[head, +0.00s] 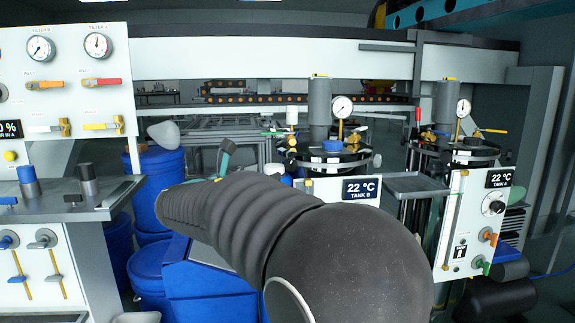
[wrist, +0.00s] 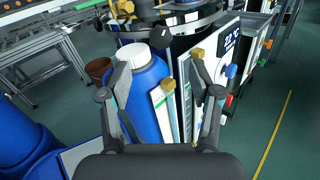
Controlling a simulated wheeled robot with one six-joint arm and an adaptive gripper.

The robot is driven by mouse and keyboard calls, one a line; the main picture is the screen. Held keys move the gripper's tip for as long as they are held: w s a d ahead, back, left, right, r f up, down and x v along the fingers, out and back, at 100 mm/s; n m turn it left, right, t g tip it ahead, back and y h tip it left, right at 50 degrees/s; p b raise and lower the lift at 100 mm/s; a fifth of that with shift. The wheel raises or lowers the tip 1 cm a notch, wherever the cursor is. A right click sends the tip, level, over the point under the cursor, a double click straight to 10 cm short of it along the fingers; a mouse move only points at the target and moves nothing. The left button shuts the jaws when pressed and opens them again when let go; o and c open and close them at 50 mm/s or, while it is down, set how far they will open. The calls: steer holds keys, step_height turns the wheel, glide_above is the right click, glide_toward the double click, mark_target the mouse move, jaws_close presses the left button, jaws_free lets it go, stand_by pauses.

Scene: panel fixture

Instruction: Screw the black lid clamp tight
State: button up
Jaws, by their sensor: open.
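A black clamp knob (wrist: 160,38) shows in the wrist view at the rim of a tank, just beyond my fingers. I cannot tell whether these are the same knob. My gripper (wrist: 160,70) is open and empty in the wrist view, its two fingers spread below the knob and apart from it.
A blue bottle (wrist: 148,100) with a white cap stands behind my fingers. A white panel with a 22 °C display (head: 361,188) is close beside the tank. Tank A (head: 468,150) stands right, blue drums (head: 160,168) left. Open floor (wrist: 272,100) shows right in the wrist view.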

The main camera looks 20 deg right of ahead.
mark_target(289, 164)
steer(key=x, duration=1.1)
steer(key=shift+f, duration=0.1)
steer(key=shift+s, duration=0.1)
steer(key=c, duration=1.2)
